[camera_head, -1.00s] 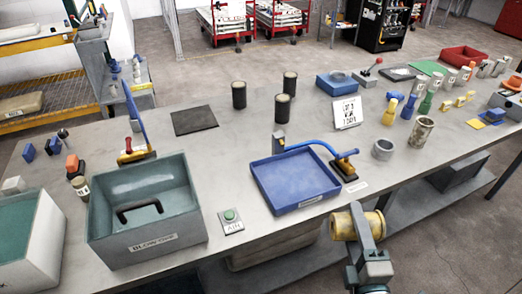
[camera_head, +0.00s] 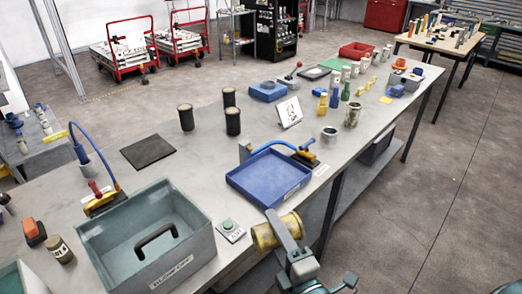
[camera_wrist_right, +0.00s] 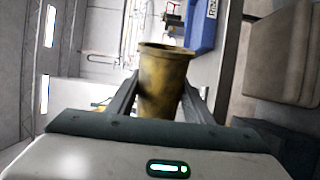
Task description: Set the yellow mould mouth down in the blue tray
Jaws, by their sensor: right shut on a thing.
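The yellow mould (camera_head: 264,236) is a worn brass-yellow cup, held on its side in the head view. My right gripper (camera_head: 284,228) is shut on it, off the near edge of the bench and in front of the blue tray. In the right wrist view the mould (camera_wrist_right: 163,80) sits between the two fingers (camera_wrist_right: 158,100), its wider rim at the far end. The blue tray (camera_head: 262,181) lies on the bench, low-walled and empty, and part of it shows in the wrist view (camera_wrist_right: 203,28). My left gripper is out of view.
A blue hose with a dark and yellow tool (camera_head: 304,155) is behind the tray. Black cylinders (camera_head: 232,121) and a grey ring (camera_head: 329,136) stand farther back.

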